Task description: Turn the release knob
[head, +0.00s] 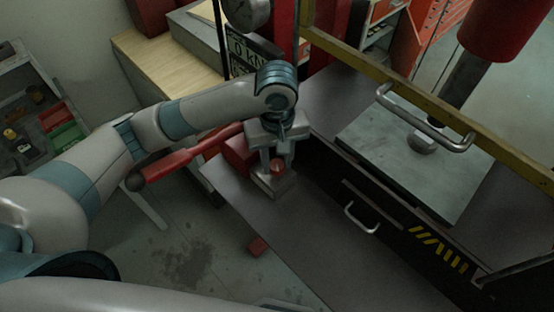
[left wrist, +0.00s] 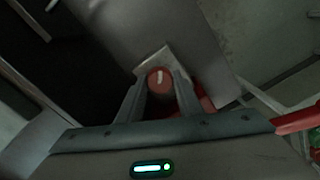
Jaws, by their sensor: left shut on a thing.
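The release knob (left wrist: 160,80) is a small round red knob with a white mark on its face. In the head view the knob (head: 277,167) sits low on the front of a small pump block (head: 276,187). My left gripper (head: 276,160) comes down on it from above, with its fingers on either side. In the left wrist view the two fingers (left wrist: 160,88) are shut on the knob, and its marked face shows between them. The finger contact on the knob's sides is partly dark. My right gripper is not in view.
A red lever (head: 185,160) runs left from the pump. A gauge (head: 246,12) and a display (head: 248,52) are above.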

